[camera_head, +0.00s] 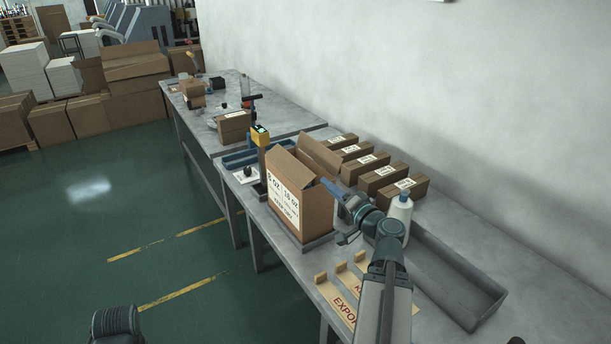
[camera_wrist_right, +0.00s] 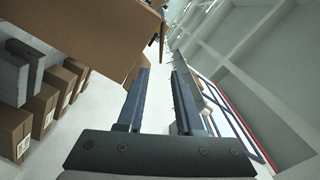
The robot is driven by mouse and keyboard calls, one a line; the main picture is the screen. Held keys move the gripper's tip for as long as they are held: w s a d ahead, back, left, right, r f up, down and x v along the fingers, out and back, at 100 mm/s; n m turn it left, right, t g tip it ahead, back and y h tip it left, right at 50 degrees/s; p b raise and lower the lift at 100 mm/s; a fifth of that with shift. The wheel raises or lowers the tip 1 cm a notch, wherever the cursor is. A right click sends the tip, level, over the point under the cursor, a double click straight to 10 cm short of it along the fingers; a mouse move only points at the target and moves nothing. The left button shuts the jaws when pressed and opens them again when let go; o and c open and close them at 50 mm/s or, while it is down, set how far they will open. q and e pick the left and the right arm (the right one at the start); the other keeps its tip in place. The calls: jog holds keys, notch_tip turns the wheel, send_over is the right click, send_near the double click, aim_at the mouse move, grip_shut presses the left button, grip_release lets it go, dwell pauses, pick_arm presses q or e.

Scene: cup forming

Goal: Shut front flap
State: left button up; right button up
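An open cardboard box (camera_head: 302,205) with printed labels stands on a grey plate on the table. One brown flap (camera_head: 319,157) stands up at its back right, and another flap (camera_head: 287,169) slopes over its top at the left. I cannot tell which is the front flap. My right gripper (camera_head: 329,184) is beside the box's right upper edge. In the right wrist view its two fingers (camera_wrist_right: 161,70) are apart with nothing held between them. Box cardboard (camera_wrist_right: 85,28) fills the upper left there, close to the left finger. My left gripper is not in view.
Several small labelled boxes (camera_head: 378,178) line the wall side. A white bottle (camera_head: 401,209) and an empty grey tray (camera_head: 455,279) are near my right arm.

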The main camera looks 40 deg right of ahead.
aim_at(304, 166)
jog(key=w, duration=0.4)
jog(key=w+d, duration=0.1)
jog(key=w, duration=0.8)
jog(key=shift+w+d, duration=0.2)
jog(key=shift+w, duration=0.15)
grip_shut()
dwell(1.0)
